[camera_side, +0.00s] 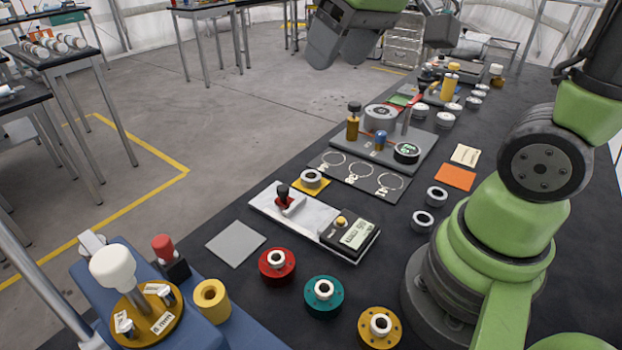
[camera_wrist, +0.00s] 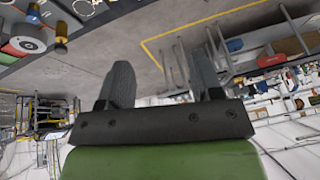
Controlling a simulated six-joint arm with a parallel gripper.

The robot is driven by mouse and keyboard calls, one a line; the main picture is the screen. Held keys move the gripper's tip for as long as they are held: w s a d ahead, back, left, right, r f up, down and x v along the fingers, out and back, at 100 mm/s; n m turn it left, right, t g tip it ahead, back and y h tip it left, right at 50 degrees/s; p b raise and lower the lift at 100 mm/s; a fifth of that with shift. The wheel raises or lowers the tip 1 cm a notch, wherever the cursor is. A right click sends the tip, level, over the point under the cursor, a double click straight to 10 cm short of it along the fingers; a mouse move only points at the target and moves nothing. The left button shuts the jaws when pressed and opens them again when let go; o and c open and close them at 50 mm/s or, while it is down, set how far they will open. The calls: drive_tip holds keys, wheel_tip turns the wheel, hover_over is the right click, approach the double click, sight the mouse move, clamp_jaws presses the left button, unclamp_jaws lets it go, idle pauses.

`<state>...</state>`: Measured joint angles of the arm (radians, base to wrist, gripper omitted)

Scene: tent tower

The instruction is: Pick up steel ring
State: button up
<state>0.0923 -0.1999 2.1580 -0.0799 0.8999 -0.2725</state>
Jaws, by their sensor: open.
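Two loose steel rings lie on the dark bench in the side view: one ring (camera_side: 436,195) and another ring (camera_side: 422,221) nearer my arm's base. A similar steel ring (camera_side: 311,179) sits on a small yellow plate. I cannot tell which one the task means. My gripper (camera_side: 340,58) is high at the top of the side view, over the bench's far left side, well apart from these rings. In the wrist view my gripper (camera_wrist: 162,82) has its two dark fingers spread apart with nothing between them.
A grey fixture plate (camera_side: 425,160) carries a large ring, posts and knobs. A scale-like box with a display (camera_side: 352,238) lies in front of it. Red (camera_side: 277,264), teal (camera_side: 324,296) and yellow (camera_side: 380,326) round holders stand near the front. An orange card (camera_side: 455,177) lies flat.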

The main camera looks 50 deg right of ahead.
drive_tip(key=w+d+f+n+g, duration=0.1)
drive_tip(key=w+d+f+g, duration=0.1)
drive_tip(key=w+d+f, duration=0.3)
drive_tip(key=n+g, duration=0.3)
drive_tip(key=n, duration=0.1)
hover_over(311, 175)
drive_tip(key=shift+h, duration=0.4)
drive_tip(key=f, duration=1.8)
drive_tip(key=shift+w+f, duration=0.3)
drive_tip(key=shift+f, duration=0.05)
drive_tip(key=shift+s+f, duration=0.2)
drive_tip(key=shift+f, duration=1.4)
drive_tip(key=shift+s+f, duration=0.15)
drive_tip(key=shift+f, duration=1.4)
drive_tip(key=c, duration=0.7)
